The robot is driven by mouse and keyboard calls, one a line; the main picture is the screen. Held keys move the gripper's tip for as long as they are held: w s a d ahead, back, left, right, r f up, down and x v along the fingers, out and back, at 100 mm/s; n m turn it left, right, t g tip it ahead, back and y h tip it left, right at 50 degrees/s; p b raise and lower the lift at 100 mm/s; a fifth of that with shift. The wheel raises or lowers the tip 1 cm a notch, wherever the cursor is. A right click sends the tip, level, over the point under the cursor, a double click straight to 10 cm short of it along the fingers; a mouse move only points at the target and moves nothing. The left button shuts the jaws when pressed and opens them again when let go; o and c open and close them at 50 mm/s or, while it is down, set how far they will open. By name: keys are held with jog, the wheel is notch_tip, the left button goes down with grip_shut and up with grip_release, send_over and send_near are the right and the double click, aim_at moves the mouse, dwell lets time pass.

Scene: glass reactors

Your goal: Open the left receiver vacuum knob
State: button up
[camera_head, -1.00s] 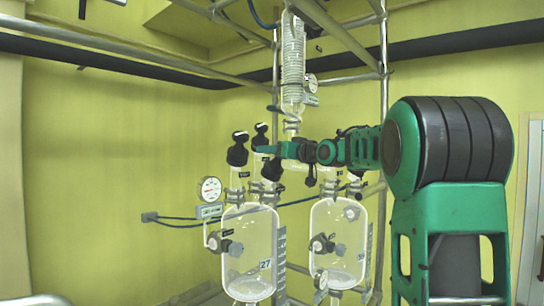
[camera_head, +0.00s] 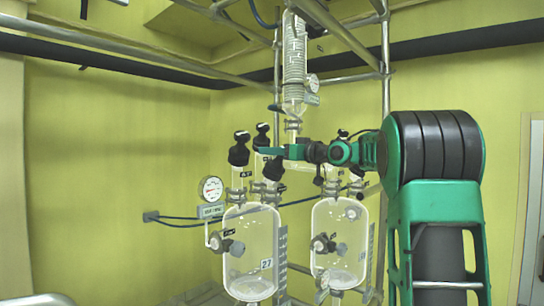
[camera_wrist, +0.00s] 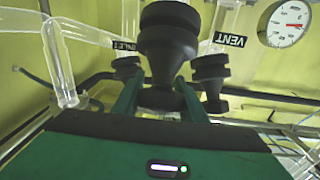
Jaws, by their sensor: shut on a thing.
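The left receiver (camera_head: 250,245) is a clear glass vessel marked 27, with black knobs above it. In the wrist view, a large black stepped knob (camera_wrist: 167,35) stands between the green fingers of my gripper (camera_wrist: 160,98), which is shut on it. Its own label is hidden, so I cannot tell its name from the picture. Smaller black knobs stand behind it: one beside a VENT label (camera_wrist: 230,39), another beside a partly covered label (camera_wrist: 122,46). In the head view, my gripper (camera_head: 268,151) reaches in from the right among the knobs, and its fingertips are small there.
A second glass receiver (camera_head: 340,240) stands to the right, below my arm. A coiled glass condenser (camera_head: 293,60) hangs above my gripper. A round gauge (camera_head: 210,188) is on the left, and it also shows in the wrist view (camera_wrist: 284,22). Metal rails surround the glassware.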

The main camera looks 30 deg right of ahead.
jog(key=n+g+y, duration=0.1)
jog(key=n, duration=0.1)
jog(key=n+g+y, duration=0.1)
jog(key=n+y, duration=0.1)
jog(key=n+g+y, duration=0.1)
jog(key=n+y, duration=0.1)
jog(key=shift+s+a, duration=0.35)
jog(key=shift+a, duration=0.05)
jog(key=shift+s+a+n+g+y, duration=0.1)
jog(key=shift+a+n+g+y, duration=0.05)
jog(key=shift+n+g+y, duration=0.6)
jog(key=shift+s+a+n+g+y, duration=0.1)
jog(key=shift+n+g+y, duration=0.4)
jog(key=shift+n, duration=0.35)
jog(key=shift+o, duration=0.3)
jog(key=shift+s+a+f+n+g+y, duration=0.15)
jog(key=shift+n+g+y, duration=0.3)
jog(key=shift+n+g, duration=0.5)
jog(key=shift+s+a+r+n+g+y, duration=0.15)
jog(key=shift+n+g+y, duration=0.25)
jog(key=shift+n+g, duration=0.5)
